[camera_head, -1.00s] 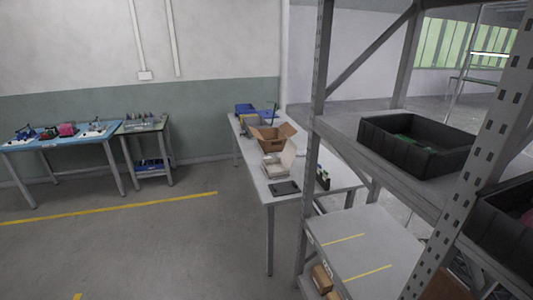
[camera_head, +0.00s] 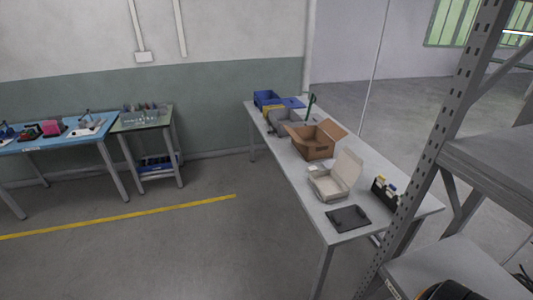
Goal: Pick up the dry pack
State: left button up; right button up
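I cannot make out a dry pack for certain in the head view. A long grey table (camera_head: 302,196) stands at the centre right. On it are an open brown cardboard box (camera_head: 313,143), a smaller open white box (camera_head: 326,185) with its lid raised, and a dark flat tray (camera_head: 347,218) near the front edge. What lies inside the boxes is too small to tell. Neither of my grippers is in view.
Blue and grey bins (camera_head: 267,98) stand at the table's far end. A black holder with bottles (camera_head: 386,193) is at its right edge. A metal shelf rack (camera_head: 447,120) blocks the right side. A blue workbench (camera_head: 62,143) stands at left. The floor (camera_head: 190,245) between is clear.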

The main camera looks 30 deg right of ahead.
aim_at(312, 169)
jog(key=i+z, duration=0.2)
jog(key=i, duration=0.25)
jog(key=i+j+z, duration=0.15)
jog(key=i, duration=0.3)
jog(key=i+j+z, duration=0.2)
jog(key=i, duration=0.25)
jog(key=i+j+z, duration=0.2)
jog(key=i, duration=0.2)
